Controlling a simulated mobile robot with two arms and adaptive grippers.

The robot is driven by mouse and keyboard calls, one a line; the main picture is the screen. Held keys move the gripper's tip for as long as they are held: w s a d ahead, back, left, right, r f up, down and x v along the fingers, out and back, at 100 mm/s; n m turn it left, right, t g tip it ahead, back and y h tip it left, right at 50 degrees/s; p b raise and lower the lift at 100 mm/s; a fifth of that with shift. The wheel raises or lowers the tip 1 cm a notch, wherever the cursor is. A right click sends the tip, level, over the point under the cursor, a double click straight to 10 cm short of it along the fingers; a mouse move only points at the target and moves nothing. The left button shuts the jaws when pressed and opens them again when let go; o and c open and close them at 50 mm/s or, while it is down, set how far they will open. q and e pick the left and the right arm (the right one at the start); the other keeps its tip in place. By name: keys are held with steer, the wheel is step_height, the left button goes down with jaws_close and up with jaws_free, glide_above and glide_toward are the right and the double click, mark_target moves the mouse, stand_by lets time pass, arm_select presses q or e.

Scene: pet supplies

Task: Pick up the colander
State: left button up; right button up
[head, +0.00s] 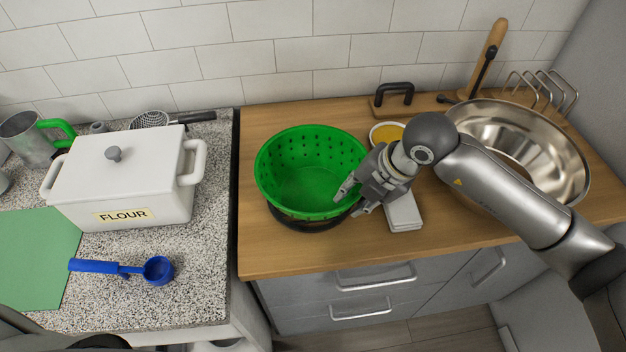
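The green colander (290,165), a round basket with small holes in its wall, stands upright on a dark round base (306,224) on the wooden counter. My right gripper (351,201) reaches in from the right to the colander's right front rim. Its two fingers are apart, one over the rim side and one lower, outside the wall. I cannot tell whether either finger touches the colander. The gripper hides part of the rim. My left gripper is not in view.
A white flour pot (125,185), blue scoop (120,268) and green board (35,255) are on the speckled counter at left. A steel bowl (515,125) stands behind my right arm. White stacked items (403,212) lie beside the gripper. Wood in front is clear.

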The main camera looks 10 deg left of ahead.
steer(key=shift+f+b, duration=0.2)
steer(key=shift+b, duration=0.1)
stand_by(0.4)
jaws_close()
